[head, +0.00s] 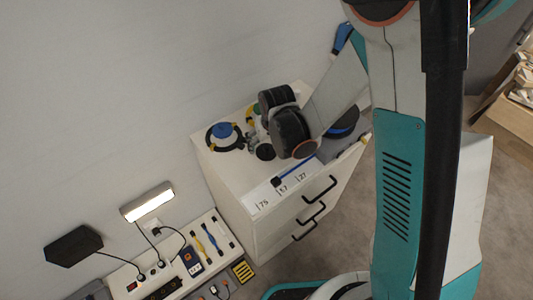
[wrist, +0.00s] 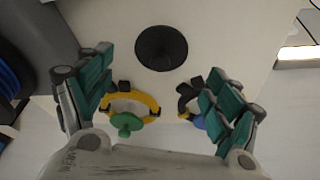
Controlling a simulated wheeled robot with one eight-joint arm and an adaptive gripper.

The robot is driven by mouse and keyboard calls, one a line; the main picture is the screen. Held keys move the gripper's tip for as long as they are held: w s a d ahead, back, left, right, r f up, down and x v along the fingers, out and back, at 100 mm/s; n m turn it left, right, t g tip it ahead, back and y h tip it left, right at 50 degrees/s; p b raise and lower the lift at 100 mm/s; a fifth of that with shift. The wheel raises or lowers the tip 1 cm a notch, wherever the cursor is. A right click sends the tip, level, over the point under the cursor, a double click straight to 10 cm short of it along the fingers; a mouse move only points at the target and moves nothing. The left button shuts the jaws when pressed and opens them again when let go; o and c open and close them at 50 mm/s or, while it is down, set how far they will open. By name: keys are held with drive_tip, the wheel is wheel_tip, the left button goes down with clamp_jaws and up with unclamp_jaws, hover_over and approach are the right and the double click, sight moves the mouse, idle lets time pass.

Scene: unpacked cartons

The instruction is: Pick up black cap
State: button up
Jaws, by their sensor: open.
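The black cap (wrist: 161,48) is a round, dark disc lying flat on the pale cabinet top in the wrist view, at upper centre. In the head view the black cap (head: 265,152) lies beside the dark end of my arm. My gripper (wrist: 158,82) is open, with its green-padded fingers to the left and right. The cap shows between and beyond the fingertips, and nothing is held.
A yellow band with a green knob (wrist: 125,122) and a blue-and-yellow item (wrist: 195,105) lie close to the fingers. A blue item with a dark ring (head: 223,134) sits left on the cabinet (head: 247,200). A black-and-blue round object (head: 343,123) lies to the right.

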sight(267, 147)
drive_tip(key=b+x, duration=0.2)
drive_tip(key=x, duration=0.3)
drive_tip(key=shift+w+f+b, duration=0.15)
drive_tip(key=shift+f+b, duration=0.15)
drive_tip(key=shift+b, duration=0.05)
drive_tip(key=c, duration=0.9)
